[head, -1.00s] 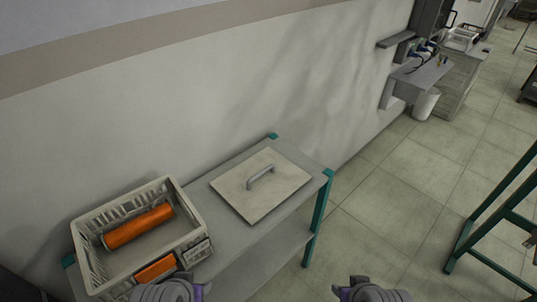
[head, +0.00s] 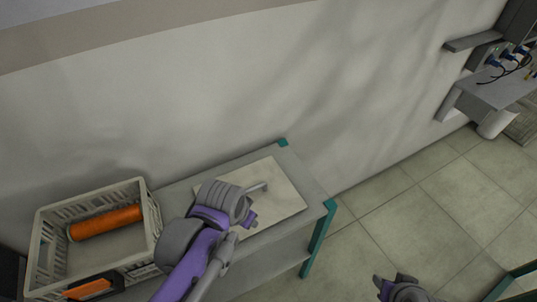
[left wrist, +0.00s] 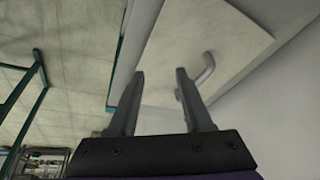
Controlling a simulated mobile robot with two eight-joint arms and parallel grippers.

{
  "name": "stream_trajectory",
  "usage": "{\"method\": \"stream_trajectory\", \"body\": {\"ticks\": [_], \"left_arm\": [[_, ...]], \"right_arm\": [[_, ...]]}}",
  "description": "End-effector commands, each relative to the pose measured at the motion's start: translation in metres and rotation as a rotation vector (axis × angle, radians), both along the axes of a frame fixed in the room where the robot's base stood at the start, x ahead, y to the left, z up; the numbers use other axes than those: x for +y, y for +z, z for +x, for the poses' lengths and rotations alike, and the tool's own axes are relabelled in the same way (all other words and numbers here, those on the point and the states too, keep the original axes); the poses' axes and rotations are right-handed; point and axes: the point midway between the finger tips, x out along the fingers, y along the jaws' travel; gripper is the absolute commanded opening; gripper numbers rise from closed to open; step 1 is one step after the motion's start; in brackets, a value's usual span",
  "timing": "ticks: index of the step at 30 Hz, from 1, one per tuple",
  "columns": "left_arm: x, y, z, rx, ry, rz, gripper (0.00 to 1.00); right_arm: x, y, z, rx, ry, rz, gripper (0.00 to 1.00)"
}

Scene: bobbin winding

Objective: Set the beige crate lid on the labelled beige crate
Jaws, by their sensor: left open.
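The beige crate lid (head: 284,199) lies flat on the grey table, with a grey bar handle (head: 259,187) on top.
The grey table (head: 178,195) has teal legs and stands against a pale wall (head: 230,90). Tiled floor (head: 400,210) is open to the right. A wall shelf with cables (head: 505,85) is at the upper right.

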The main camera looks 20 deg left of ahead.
Motion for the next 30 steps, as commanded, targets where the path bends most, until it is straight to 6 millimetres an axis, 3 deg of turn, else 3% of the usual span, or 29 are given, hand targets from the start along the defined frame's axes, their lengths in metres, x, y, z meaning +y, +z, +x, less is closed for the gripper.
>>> {"method": "stream_trajectory", "body": {"ticks": [1,6,13,20,30], "left_arm": [[0.005,0.013,0.016,0.030,-0.040,0.017,0.50],[0.023,0.030,0.057,0.156,-0.215,0.063,0.50],[0.046,0.038,0.103,0.294,-0.430,0.075,0.50],[0.054,0.034,0.115,0.338,-0.507,0.069,0.50],[0.053,0.009,0.113,0.340,-0.507,0.068,0.50]], "right_arm": [[0.000,0.010,0.004,-0.008,0.000,0.000,0.45],[0.000,0.028,0.012,-0.023,0.000,0.000,0.45],[0.000,0.047,0.022,-0.043,0.000,0.000,0.45],[0.000,0.050,0.024,-0.046,0.000,0.000,0.45],[0.000,0.032,0.014,-0.027,0.000,0.000,0.45]]}}
